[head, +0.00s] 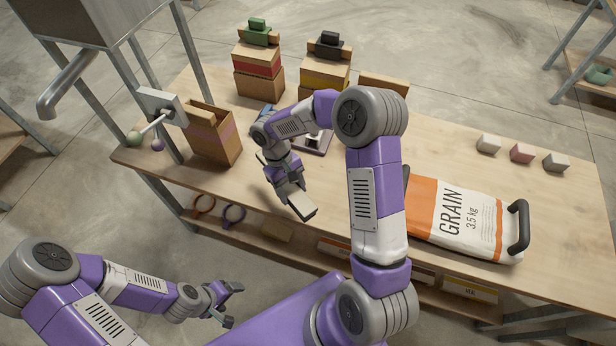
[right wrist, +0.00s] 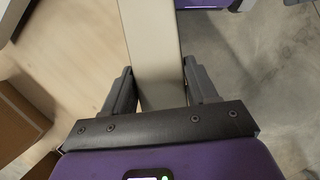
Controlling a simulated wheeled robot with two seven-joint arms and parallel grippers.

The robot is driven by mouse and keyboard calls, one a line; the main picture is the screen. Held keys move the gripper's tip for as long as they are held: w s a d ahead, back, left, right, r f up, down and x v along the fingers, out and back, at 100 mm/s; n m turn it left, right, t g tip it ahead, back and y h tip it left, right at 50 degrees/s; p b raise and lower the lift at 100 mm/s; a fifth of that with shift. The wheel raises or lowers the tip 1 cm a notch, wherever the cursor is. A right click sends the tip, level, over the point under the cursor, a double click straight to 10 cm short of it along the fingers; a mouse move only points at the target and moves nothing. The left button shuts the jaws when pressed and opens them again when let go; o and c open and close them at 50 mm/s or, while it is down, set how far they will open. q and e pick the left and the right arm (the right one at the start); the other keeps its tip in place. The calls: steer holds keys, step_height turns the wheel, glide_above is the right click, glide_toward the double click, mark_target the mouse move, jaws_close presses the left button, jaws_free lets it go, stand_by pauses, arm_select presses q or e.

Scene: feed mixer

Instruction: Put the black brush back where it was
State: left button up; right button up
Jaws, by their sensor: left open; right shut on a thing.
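My right gripper (head: 288,190) is shut on a pale beige bar (head: 298,204) with a dark edge, held above the front part of the bench. In the right wrist view the bar (right wrist: 152,40) runs between both fingers. I cannot tell whether this bar is part of the black brush. A black-topped object (head: 329,41) sits on the yellow-striped carton at the back; I cannot tell if it is a brush. My left gripper (head: 233,304) is open and empty, low in front of the bench.
The wooden bench (head: 450,160) carries an open carton (head: 213,135) at left, a red-striped carton (head: 258,66) with a green-topped object, and a grain bag (head: 455,217) at right. Three small blocks (head: 521,153) stand at the right back. A metal hopper frame (head: 188,40) rises at left.

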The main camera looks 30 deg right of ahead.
arm_select(q)
steer(key=shift+o, duration=0.2)
step_height(320, 180, up, 4)
steer(key=p, duration=0.3)
steer(key=shift+d+f, duration=0.15)
arm_select(e)
steer(key=d+n+h, duration=0.2)
steer(key=d+n, duration=0.4)
steer(key=d, duration=0.3)
arm_select(q)
steer(key=shift+f+b, duration=2.4)
steer(key=shift+b, duration=0.05)
arm_select(e)
steer(key=shift+n+t, duration=0.3)
steer(key=shift+t, duration=0.1)
steer(key=shift+s+a+f, duration=0.1)
steer(key=shift+s+f, duration=0.1)
steer(key=shift+f, duration=1.5)
steer(key=shift+s+a+f, duration=0.1)
steer(key=shift+s+f, duration=0.1)
steer(key=shift+f, duration=1.5)
arm_select(q)
steer(key=shift+f+b, duration=0.55)
arm_select(e)
steer(key=shift+f, duration=0.65)
steer(key=o, duration=1.3)
